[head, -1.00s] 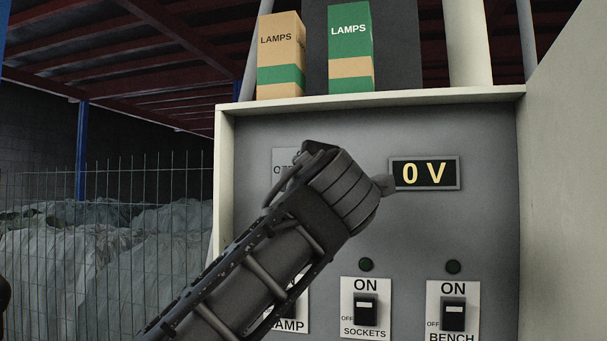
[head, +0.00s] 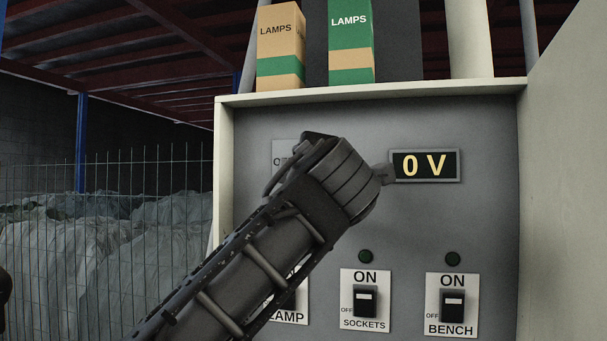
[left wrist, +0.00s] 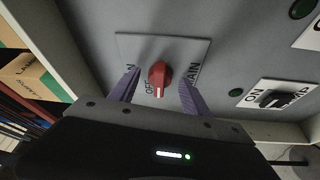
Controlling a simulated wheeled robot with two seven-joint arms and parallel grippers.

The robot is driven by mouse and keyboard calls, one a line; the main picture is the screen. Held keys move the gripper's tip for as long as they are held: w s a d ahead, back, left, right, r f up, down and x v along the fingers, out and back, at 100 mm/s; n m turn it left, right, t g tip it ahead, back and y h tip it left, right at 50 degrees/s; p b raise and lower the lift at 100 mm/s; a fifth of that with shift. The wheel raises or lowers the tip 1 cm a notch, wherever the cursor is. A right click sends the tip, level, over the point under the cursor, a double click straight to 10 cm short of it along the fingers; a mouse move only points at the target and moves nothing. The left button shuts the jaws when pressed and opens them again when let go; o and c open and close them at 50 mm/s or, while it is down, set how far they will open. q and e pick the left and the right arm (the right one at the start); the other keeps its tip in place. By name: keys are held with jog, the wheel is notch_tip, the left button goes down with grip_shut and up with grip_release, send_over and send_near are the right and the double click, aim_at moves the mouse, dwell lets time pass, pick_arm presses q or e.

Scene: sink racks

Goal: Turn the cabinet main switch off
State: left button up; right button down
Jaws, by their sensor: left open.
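The red main switch knob (left wrist: 160,78) sits on a grey plate marked ON, OFF and MAIN in the left wrist view. The white mark on the knob points at the OFF label. My left gripper (left wrist: 159,75) is open, with one finger on each side of the knob and a visible gap to it. In the head view my left arm covers most of the main switch plate (head: 281,157), and the knob is hidden. The display (head: 424,166) on the cabinet panel reads 0 V. My right gripper is not in view.
Sockets (head: 366,302) and bench (head: 452,303) switches sit low on the panel, below dark indicators. The lamp switch is partly behind my arm. Two lamp boxes (head: 350,45) stand on the cabinet. The open door (head: 565,180) bounds the right side; a wire cage (head: 100,230) stands left.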

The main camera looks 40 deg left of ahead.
pick_arm(q)
jog(key=b+v, duration=0.1)
jog(key=v, duration=0.6)
jog(key=shift+s+d, duration=0.25)
jog(key=shift+s, duration=0.05)
dwell(0.3)
